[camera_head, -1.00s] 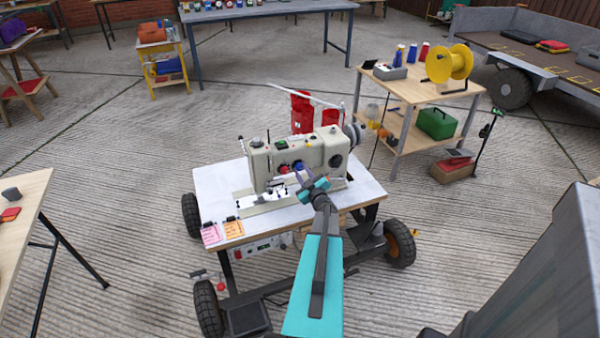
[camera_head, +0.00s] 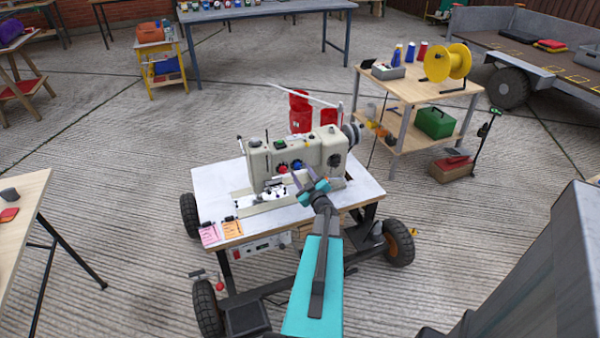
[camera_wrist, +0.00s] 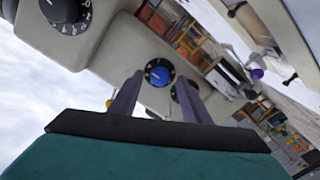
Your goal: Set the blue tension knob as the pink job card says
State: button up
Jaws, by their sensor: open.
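The blue tension knob (camera_head: 297,165) is on the front of the cream sewing machine (camera_head: 318,150), right of a red knob (camera_head: 283,168). In the wrist view the blue knob (camera_wrist: 159,73) has a dark ring with light marks around it and a light line on its face. My gripper (camera_head: 305,181) is open, in front of the machine. Its two fingers (camera_wrist: 160,82) show on either side below the blue knob, apparently short of it. The pink job card (camera_head: 209,234) lies at the front left of the table, its writing too small to read.
An orange card (camera_head: 232,228) lies beside the pink one. A large black dial (camera_wrist: 66,12) is at upper left in the wrist view. Another dark knob is partly hidden behind the right finger. The white wheeled table (camera_head: 215,185) has bare room left of the machine.

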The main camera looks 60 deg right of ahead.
jog(key=v, duration=1.2)
jog(key=shift+a+b, duration=0.15)
jog(key=shift+b, duration=0.25)
